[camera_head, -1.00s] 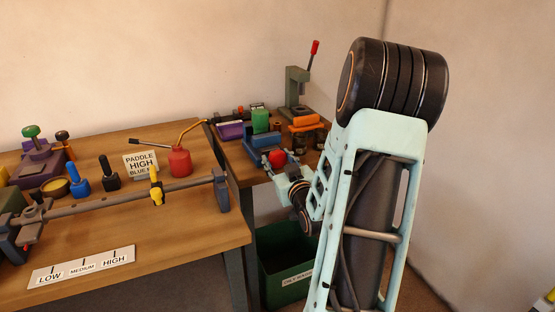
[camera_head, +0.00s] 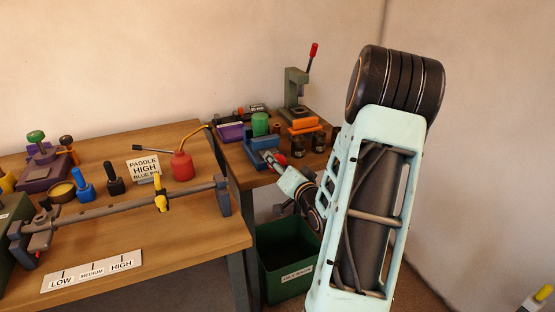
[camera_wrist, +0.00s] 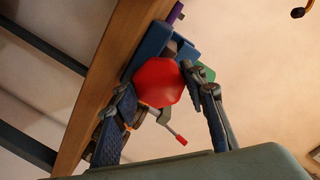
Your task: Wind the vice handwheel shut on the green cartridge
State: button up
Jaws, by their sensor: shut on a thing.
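The blue vice (camera_head: 262,143) stands on the right-hand bench with the green cartridge (camera_head: 260,124) upright in it. Its red handwheel (camera_head: 281,160) faces my arm and is partly hidden by my gripper (camera_head: 272,160) in the head view. In the wrist view, the red handwheel (camera_wrist: 158,82) sits between the two fingers of my gripper (camera_wrist: 160,88), which is shut on it. The blue vice body (camera_wrist: 152,45) shows behind the wheel. A bit of the green cartridge (camera_wrist: 207,74) shows beside the right finger. The gap between jaws and cartridge cannot be made out.
A press with a red-tipped lever (camera_head: 296,85) stands behind the vice. Orange blocks (camera_head: 304,124) and dark jars (camera_head: 319,142) are close on its right, a purple block (camera_head: 229,132) on its left. A green bin (camera_head: 287,262) stands below. A red oil can (camera_head: 182,166) is on the left bench.

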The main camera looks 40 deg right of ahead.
jog(key=shift+m+p, duration=0.55)
jog(key=shift+m, duration=0.45)
jog(key=shift+y, duration=0.3)
jog(key=o, duration=0.9)
jog(key=shift+s, duration=0.1)
jog(key=v, duration=1.2)
jog(key=shift+f, duration=0.1)
